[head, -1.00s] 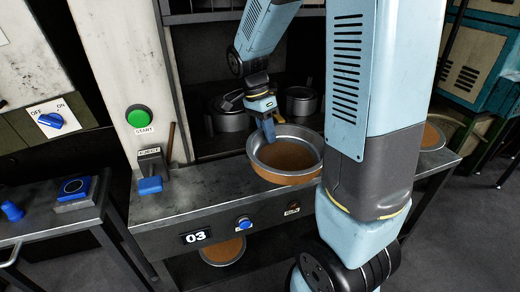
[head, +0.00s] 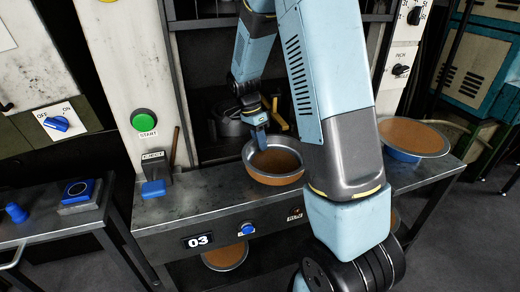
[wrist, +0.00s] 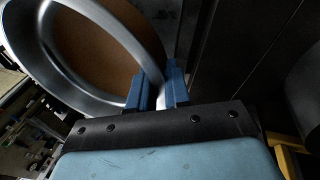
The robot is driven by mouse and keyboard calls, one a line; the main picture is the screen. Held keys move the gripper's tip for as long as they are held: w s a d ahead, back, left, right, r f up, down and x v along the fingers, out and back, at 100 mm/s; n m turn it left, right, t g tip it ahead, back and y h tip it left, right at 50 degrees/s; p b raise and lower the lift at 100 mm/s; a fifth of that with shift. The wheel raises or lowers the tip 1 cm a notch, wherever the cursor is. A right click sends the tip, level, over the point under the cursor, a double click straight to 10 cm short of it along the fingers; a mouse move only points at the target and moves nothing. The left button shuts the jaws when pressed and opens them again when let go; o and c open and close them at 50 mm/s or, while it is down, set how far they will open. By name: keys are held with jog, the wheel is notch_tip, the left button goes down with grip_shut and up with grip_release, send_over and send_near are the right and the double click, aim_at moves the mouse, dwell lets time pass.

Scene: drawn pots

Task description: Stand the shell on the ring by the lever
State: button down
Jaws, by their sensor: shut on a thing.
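The shell (head: 272,162) is a round metal pan with a brown inside and a bright rim, over the middle of the bench. My gripper (head: 259,139) is shut on its far-left rim; the wrist view also shows the blue jaws (wrist: 161,88) pinching the rim of the shell (wrist: 95,55). I cannot tell whether its base touches the bench. The lever (head: 153,187), with a blue handle and an EJECT label, is left of the shell. I make out no ring beside the lever. Another brown-topped pan (head: 412,134) sits on a blue support (head: 401,156) at the right.
The grey bench (head: 195,204) is bare between lever and shell. Dark pots (head: 230,118) stand in the recess behind. A green START button (head: 144,122) is on the left column. A side table (head: 60,222) with blue controls stands left. Another pan (head: 226,255) is below the bench.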

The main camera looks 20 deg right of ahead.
jog(key=shift+f, duration=1.55)
jog(key=c, duration=1.1)
grip_release()
jog(key=shift+r, duration=0.1)
